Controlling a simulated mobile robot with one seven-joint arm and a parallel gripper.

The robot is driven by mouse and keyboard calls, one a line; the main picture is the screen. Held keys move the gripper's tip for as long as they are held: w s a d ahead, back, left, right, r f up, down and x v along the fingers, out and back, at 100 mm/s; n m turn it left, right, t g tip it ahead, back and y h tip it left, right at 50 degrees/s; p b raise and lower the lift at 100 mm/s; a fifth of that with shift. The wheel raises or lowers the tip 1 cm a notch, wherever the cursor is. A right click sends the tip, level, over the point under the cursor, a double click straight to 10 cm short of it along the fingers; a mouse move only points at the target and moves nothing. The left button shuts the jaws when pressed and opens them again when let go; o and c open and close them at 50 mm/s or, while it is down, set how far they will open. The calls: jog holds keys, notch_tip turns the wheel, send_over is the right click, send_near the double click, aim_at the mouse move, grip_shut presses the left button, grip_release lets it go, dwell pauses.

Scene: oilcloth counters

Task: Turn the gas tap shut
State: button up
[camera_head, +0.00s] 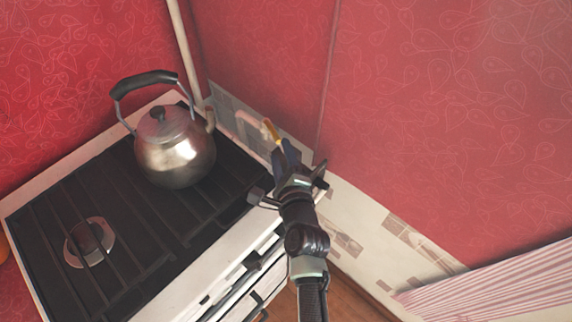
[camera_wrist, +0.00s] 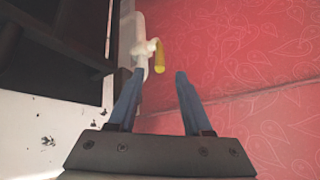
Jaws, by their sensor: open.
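The gas tap has a yellow handle (camera_head: 271,130) on a pale pipe behind the stove's back right corner, against the wall. In the wrist view the yellow handle (camera_wrist: 160,57) sticks out from a white fitting (camera_wrist: 143,50), beyond my fingertips and between their lines. My gripper (camera_head: 285,150) reaches toward the tap from the front, with its dark blue fingers close to the handle. In the wrist view my gripper (camera_wrist: 158,80) is open, with nothing between its fingers. I cannot tell whether a fingertip touches the tap.
A metal kettle (camera_head: 175,155) with a black handle stands on the stove (camera_head: 185,285), left of my gripper. A vertical pipe (camera_head: 184,50) runs up the wall corner. Red patterned walls (camera_head: 440,120) close off the back and right. A striped cloth (camera_head: 500,290) lies lower right.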

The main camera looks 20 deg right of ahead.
jog(key=shift+v, duration=2.6)
